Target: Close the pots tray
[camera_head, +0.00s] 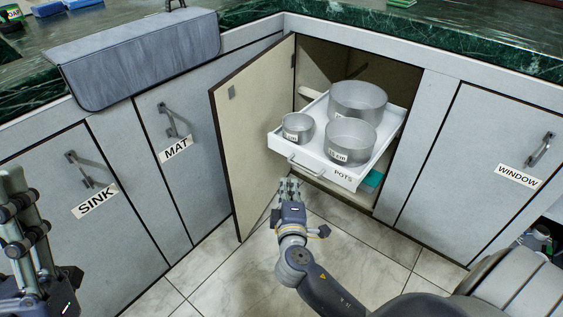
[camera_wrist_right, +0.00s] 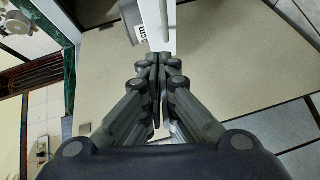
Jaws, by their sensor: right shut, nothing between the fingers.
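The white pots tray (camera_head: 357,176) is pulled out of the open corner cabinet and carries three grey metal pots: a small one (camera_head: 297,128) at the front left, a medium one (camera_head: 350,141) and a large one (camera_head: 357,101) behind. Its handle (camera_head: 305,166) is on the front face. My right gripper (camera_head: 289,186) is shut and empty, just below and in front of the tray's front. The right wrist view shows the fingertips (camera_wrist_right: 160,60) close to the white tray front (camera_wrist_right: 158,22); I cannot tell whether they touch. My left gripper (camera_head: 17,195) is at the left edge.
The cabinet door (camera_head: 252,135) stands open left of the tray. Closed doors labelled SINK (camera_head: 93,201), MAT (camera_head: 175,149) and WINDOW (camera_head: 518,175) flank it. A grey mat (camera_head: 140,60) hangs over the counter edge. A teal item (camera_head: 374,180) lies beneath the tray.

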